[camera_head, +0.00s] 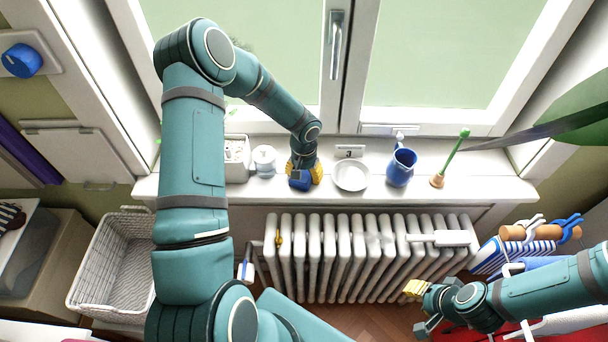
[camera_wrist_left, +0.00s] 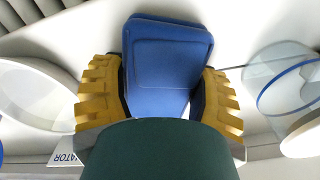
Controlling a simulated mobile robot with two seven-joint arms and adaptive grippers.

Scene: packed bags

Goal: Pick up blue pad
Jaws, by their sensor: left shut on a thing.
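The blue pad (camera_head: 300,181) is a small blue block at the windowsill, in front of the window. My left gripper (camera_head: 304,172) is shut on it with its yellow ribbed fingers. In the left wrist view the blue pad (camera_wrist_left: 168,62) sits between the two yellow fingers (camera_wrist_left: 160,95), and its lower part is hidden by the gripper body. I cannot tell whether the pad touches the sill. My right gripper (camera_head: 418,300) is low at the right, in front of the radiator, away from the pad; its opening is unclear.
On the white sill (camera_head: 470,180) a glass jar (camera_head: 264,160) stands left of the pad. A white bowl (camera_head: 350,176), a blue jug (camera_head: 401,167) and a green-handled brush (camera_head: 450,160) stand to the right. A radiator (camera_head: 340,255) is below. A wicker basket (camera_head: 100,285) is at left.

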